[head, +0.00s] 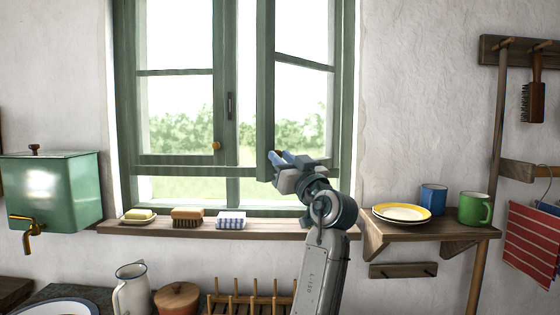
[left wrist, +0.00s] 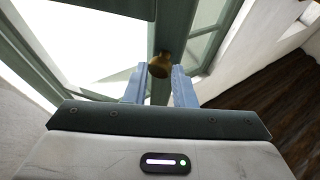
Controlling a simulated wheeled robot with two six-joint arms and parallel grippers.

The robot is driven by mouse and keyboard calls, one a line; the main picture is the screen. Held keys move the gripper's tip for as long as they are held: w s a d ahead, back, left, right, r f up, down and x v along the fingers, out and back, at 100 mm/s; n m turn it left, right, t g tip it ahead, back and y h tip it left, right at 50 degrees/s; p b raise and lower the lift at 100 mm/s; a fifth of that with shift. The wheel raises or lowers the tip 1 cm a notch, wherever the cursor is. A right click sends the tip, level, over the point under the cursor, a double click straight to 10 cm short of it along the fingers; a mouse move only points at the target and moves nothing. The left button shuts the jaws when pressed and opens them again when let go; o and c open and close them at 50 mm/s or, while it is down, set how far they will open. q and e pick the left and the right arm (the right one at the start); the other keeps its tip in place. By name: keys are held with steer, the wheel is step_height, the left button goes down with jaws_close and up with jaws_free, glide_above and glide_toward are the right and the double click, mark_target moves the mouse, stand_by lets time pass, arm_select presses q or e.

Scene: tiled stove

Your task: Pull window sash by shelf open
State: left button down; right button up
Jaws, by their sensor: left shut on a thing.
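The right window sash (head: 265,90), on the side toward the shelf, has a green frame and stands a little ajar, its free edge swung toward me. My left gripper (head: 282,156) is at the low part of that free edge. Its blue fingers are shut on the round brass knob, which shows between them in the left wrist view (left wrist: 160,66). The gripper mostly hides the knob in the head view. The left sash (head: 176,72) is shut, with its own brass knob (head: 216,146). My right gripper is not in view.
The sill (head: 265,228) holds a soap dish (head: 139,216), a brush (head: 187,217) and a striped cloth (head: 231,220). Right of my arm, the wall shelf (head: 400,233) carries plates (head: 402,213), a blue mug (head: 433,198) and a green mug (head: 474,208). A dish rack (head: 250,302) stands below.

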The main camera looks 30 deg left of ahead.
arm_select(q)
steer(key=shift+w+d+r, duration=0.1)
steer(key=shift+r, duration=0.15)
steer(key=c, duration=1.3)
jaws_free()
steer(key=shift+w+d, duration=0.1)
steer(key=shift+w, duration=0.05)
steer(key=shift+o, duration=0.3)
steer(key=shift+w+d+f, duration=0.15)
steer(key=shift+w+d, duration=0.15)
steer(key=shift+d, duration=0.05)
steer(key=b+v, duration=0.3)
steer(key=v, duration=0.7)
steer(key=shift+s+f, duration=0.25)
steer(key=shift+s, duration=0.15)
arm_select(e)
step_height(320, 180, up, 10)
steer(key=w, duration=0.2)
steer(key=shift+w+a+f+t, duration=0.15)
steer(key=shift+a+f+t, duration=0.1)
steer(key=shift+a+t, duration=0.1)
